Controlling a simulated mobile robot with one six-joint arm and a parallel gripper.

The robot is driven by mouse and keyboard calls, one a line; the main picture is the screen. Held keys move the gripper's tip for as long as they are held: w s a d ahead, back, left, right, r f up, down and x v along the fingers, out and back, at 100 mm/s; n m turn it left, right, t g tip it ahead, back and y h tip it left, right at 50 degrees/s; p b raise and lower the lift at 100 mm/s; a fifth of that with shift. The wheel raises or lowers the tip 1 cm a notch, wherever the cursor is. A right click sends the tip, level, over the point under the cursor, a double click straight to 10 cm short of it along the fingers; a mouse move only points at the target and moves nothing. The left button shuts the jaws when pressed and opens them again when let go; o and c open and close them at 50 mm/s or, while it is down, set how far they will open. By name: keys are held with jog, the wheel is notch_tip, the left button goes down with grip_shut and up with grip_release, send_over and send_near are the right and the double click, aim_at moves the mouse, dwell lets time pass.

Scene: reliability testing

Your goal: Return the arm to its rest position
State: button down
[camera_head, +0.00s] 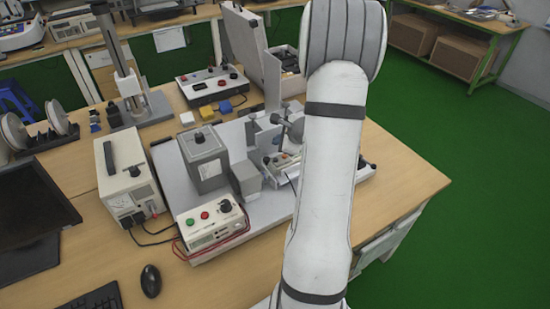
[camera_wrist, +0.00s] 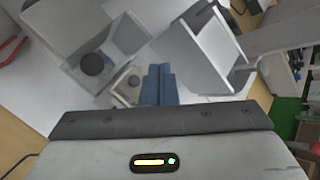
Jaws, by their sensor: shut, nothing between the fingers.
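My white arm rises through the middle of the head view and bends near the top, covering part of the bench behind it. My gripper shows in the wrist view, where its two blue-grey fingers (camera_wrist: 158,85) are together with nothing between them. It points down towards grey test equipment. I cannot clearly make out the gripper in the head view. Below the fingers in the wrist view are a grey box with a round dark knob (camera_wrist: 92,62) and a small panel with a dark knob (camera_wrist: 132,82).
The wooden bench (camera_head: 411,172) holds a grey box (camera_head: 203,160), a control unit (camera_head: 212,222), a power supply (camera_head: 128,180), an open case (camera_head: 246,48) and a column stand (camera_head: 125,78). A mouse (camera_head: 151,281) lies at the front. Green floor (camera_head: 480,150) is clear at right.

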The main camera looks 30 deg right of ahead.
dwell(0.3)
jog(key=s+a+r+n+g+y, duration=0.1)
jog(key=s+a+r+n+y, duration=0.1)
jog(key=a+r+n, duration=0.6)
jog(key=s+a+r+n+g+y, duration=0.1)
jog(key=s+a+r+n+g, duration=0.2)
jog(key=a, duration=0.9)
jog(key=s+a+r+n+g+h, duration=0.1)
jog(key=s+a+r+n+h, duration=0.1)
jog(key=s+n, duration=0.5)
jog(key=s+a+r+n+h, duration=0.2)
jog(key=s+n, duration=0.5)
jog(key=s, duration=0.4)
jog(key=a+r, duration=0.1)
jog(key=a, duration=0.1)
jog(key=shift+a+g, duration=0.3)
jog(key=shift+g, duration=0.1)
